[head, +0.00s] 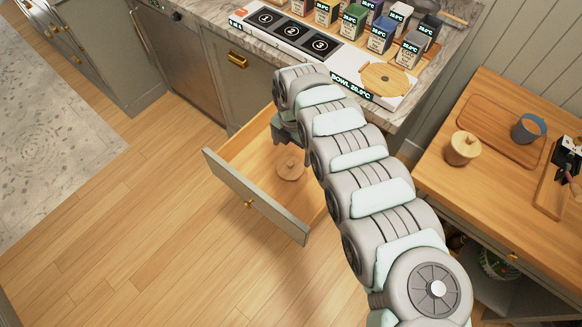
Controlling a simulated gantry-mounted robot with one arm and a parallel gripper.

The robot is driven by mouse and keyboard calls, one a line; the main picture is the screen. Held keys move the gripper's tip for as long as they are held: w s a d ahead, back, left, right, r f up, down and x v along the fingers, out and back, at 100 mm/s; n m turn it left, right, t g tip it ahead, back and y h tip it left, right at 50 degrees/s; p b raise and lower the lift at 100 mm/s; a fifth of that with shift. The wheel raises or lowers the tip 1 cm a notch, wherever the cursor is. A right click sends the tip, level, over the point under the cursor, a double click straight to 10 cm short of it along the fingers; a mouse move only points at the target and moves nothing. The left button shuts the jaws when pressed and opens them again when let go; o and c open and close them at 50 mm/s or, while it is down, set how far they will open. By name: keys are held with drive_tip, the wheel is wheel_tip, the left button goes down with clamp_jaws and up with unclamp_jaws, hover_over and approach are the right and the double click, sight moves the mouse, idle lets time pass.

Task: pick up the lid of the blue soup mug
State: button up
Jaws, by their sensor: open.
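A blue mug (528,129) stands at the right on a wooden tray, with no lid seen on it. A round wooden piece with a small knob, like a lid (291,169), lies in the open drawer (257,198). I cannot tell for sure that it belongs to the blue mug. My gripper (284,136) is over the back part of the open drawer, above and slightly behind the lid, apart from it. It is open, and its fingers are small and partly hidden by my arm.
The drawer stands pulled out from the cabinet, its front panel toward the floor. A marble counter (443,72) holds several labelled containers, a stove top (289,32) and a round wooden board (387,78). The floor at left is clear.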

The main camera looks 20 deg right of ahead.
sight(290, 163)
drive_tip(key=f, duration=0.3)
drive_tip(key=f+b, duration=0.1)
drive_tip(key=f, duration=0.2)
drive_tip(key=f+b, duration=0.1)
drive_tip(key=f, duration=0.2)
drive_tip(key=shift+w+a, duration=0.15)
drive_tip(key=shift+a, duration=0.15)
drive_tip(key=c, duration=1.3)
